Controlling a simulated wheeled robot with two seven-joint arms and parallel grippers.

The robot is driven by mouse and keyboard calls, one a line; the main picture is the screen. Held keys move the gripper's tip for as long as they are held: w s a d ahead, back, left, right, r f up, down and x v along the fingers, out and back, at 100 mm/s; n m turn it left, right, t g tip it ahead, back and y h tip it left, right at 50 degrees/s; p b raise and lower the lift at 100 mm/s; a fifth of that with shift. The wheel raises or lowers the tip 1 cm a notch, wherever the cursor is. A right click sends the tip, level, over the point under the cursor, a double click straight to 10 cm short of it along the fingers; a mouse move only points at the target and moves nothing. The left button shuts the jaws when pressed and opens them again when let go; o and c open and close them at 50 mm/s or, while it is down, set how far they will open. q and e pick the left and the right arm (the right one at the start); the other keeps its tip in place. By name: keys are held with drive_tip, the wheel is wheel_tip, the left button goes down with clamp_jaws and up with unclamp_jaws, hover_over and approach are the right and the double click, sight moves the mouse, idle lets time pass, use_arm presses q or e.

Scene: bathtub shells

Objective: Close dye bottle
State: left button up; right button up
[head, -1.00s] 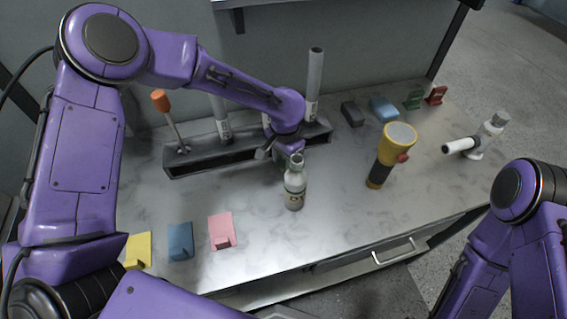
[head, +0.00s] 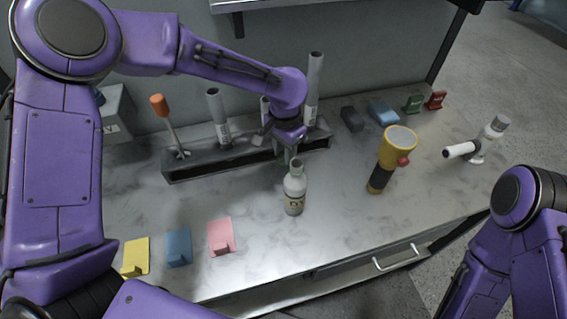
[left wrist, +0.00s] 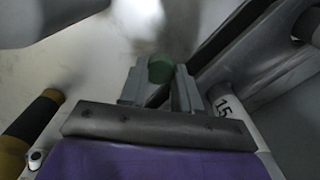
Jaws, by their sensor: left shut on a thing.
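The pale dye bottle (head: 294,194) stands upright on the counter in the head view. Its narrow grey neck points up and no cap is visible on it. My left gripper (head: 287,152) is just behind the bottle neck, in front of the rack. In the left wrist view, my left gripper (left wrist: 160,85) is shut on a small dark green piece (left wrist: 160,68) that looks like a cap. Whether this piece touches the bottle cannot be told. My right arm shows at the right edge of the head view, but its gripper is out of view.
A grey rack (head: 215,163) with several tubes stands behind the bottle. A yellow and black flashlight (head: 390,158) stands to the right. Yellow (head: 136,256), blue (head: 178,248) and pink (head: 221,237) pieces lie at front left. The counter around the bottle is mostly clear.

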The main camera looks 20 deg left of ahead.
use_arm(q)
wheel_tip(320, 180, up, 4)
drive_tip(key=shift+r, duration=0.1)
